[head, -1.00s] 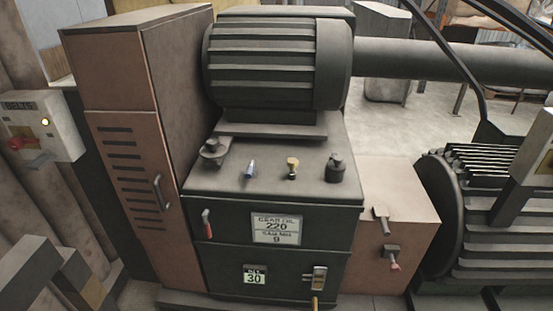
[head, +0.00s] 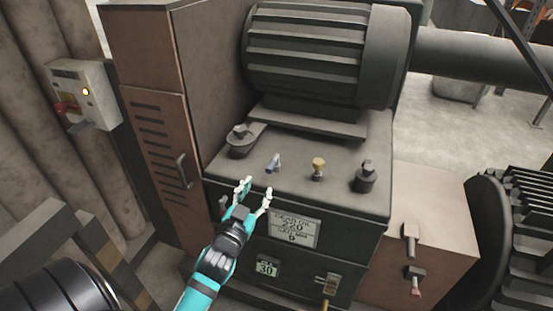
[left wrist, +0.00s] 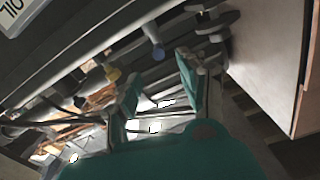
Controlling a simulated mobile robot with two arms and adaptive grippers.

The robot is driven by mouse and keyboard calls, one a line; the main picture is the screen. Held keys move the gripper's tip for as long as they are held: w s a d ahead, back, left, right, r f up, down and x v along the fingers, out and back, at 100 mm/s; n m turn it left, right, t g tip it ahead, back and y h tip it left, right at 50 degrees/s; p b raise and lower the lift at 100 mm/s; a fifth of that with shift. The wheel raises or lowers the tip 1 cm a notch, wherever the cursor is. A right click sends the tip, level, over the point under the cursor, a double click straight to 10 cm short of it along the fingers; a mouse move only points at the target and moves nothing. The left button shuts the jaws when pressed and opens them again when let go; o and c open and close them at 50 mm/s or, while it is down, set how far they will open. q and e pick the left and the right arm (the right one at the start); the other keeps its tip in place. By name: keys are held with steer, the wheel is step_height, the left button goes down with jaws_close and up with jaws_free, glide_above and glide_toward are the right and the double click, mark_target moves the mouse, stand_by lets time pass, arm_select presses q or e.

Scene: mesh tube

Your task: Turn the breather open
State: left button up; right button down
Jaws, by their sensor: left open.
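The dark gearbox (head: 225,168) has several fittings on its top: a flanged cap (head: 240,140) at left, a small blue-grey fitting (head: 273,162), a brass-yellow fitting (head: 318,168) and a dark capped fitting (head: 365,178) at right. I cannot tell which is the breather. My left gripper (head: 257,190) is open and empty at the box's front top edge, just below and apart from the blue-grey fitting. In the left wrist view its two teal fingers (left wrist: 160,90) are spread, with the blue-grey fitting (left wrist: 157,52) beyond them. My right gripper is out of view.
A motor (head: 320,50) sits behind the fittings. A brown cabinet (head: 150,130) stands at left, with a switch box (head: 85,95) beside it. A gear oil label (head: 294,229) and valve handles (head: 410,235) are on the front and right. The box top between fittings is clear.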

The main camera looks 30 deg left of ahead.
mark_target(274, 159)
arm_select(q)
steer(key=p+x, duration=0.1)
steer(key=x, duration=1.2)
steer(key=shift+w+f, duration=0.1)
steer(key=shift+w, duration=0.1)
steer(key=shift+c, duration=0.4)
jaws_close()
